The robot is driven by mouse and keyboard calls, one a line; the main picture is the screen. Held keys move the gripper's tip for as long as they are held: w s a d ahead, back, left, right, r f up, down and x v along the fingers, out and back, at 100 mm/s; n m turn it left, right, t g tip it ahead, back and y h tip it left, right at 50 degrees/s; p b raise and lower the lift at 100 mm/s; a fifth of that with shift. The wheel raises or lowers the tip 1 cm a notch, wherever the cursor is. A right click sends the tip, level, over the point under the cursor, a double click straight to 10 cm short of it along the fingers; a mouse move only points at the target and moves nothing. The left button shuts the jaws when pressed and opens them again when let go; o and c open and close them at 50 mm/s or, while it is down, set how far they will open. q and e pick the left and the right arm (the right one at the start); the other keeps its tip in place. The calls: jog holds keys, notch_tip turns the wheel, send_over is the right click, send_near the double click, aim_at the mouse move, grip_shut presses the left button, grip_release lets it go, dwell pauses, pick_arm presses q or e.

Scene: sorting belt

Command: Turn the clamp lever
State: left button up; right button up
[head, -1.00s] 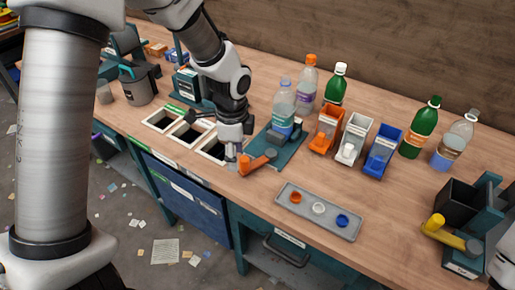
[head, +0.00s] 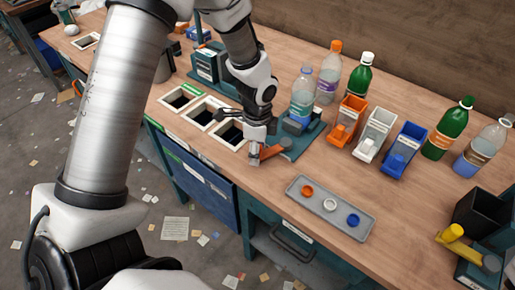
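The clamp lever (head: 275,150) is an orange bar on a dark green clamp base (head: 306,142). A clear bottle with a blue label (head: 304,97) stands upright at that base. My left gripper (head: 254,160) points down at the lever's near left end, touching it or very close to it. The fingers are small and partly overlap the lever end, so I cannot tell whether they are open or shut on it. My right gripper is out of view.
Framed square openings (head: 203,116) lie left of the gripper. Orange, white and blue bins (head: 403,149) and more bottles (head: 445,128) stand to the right. A grey tray (head: 345,231) holds coloured caps. A yellow handle (head: 451,233) is at far right. Bare wood lies between.

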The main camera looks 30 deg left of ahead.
pick_arm(q)
jog(key=shift+w+f, duration=0.1)
grip_shut()
